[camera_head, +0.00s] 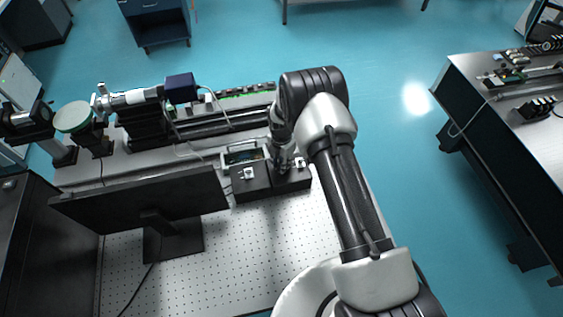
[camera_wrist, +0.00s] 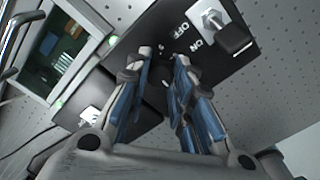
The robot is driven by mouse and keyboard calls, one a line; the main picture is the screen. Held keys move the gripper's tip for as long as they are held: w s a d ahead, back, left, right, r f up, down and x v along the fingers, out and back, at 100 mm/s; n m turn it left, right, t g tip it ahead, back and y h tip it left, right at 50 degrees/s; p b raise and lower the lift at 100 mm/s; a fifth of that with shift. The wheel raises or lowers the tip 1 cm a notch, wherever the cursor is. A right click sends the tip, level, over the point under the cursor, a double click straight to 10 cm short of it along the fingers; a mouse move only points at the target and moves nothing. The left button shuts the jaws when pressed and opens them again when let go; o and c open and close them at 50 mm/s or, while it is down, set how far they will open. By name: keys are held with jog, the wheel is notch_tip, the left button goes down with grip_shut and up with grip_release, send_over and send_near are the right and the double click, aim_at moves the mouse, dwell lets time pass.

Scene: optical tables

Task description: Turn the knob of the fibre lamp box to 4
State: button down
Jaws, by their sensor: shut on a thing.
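The fibre lamp box is a black box with white OFF and ON lettering and a metal toggle switch. It lies at the top of the wrist view (camera_wrist: 240,58) and appears to be the right one of two dark boxes in the head view (camera_head: 295,184). My gripper (camera_wrist: 163,58) points down at its top face, with blue-padded fingers on both sides of a dark part. The fingers are closed on what appears to be the knob, which is mostly hidden between them. The knob's scale and pointer cannot be read. In the head view, my arm partly covers the box.
A second black box (camera_head: 250,189) with a light switch stands close on the left. An open-topped instrument (camera_head: 228,158) is just behind it. A monitor (camera_head: 140,210) stands to the left, and optics on rails lie behind. Perforated table surface (camera_head: 270,240) is free in front.

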jog(key=shift+f+m+b, duration=0.1)
jog(key=shift+m+b, duration=0.2)
jog(key=shift+b, duration=0.2)
jog(key=shift+f+m+b, duration=0.1)
jog(key=shift+m+b, duration=0.9)
jog(key=shift+b, duration=0.2)
jog(key=m+b, duration=0.4)
jog(key=m, duration=0.1)
jog(key=shift+b, duration=0.4)
jog(key=m+b, duration=0.2)
jog(key=m, duration=0.2)
jog(key=shift+m+b, duration=0.4)
jog(key=shift+r+m+b, duration=0.2)
jog(key=shift+m+b, duration=0.75)
jog(key=shift+m, duration=1.35)
jog(key=c, duration=1.4)
grip_release()
jog(key=shift+o, duration=0.2)
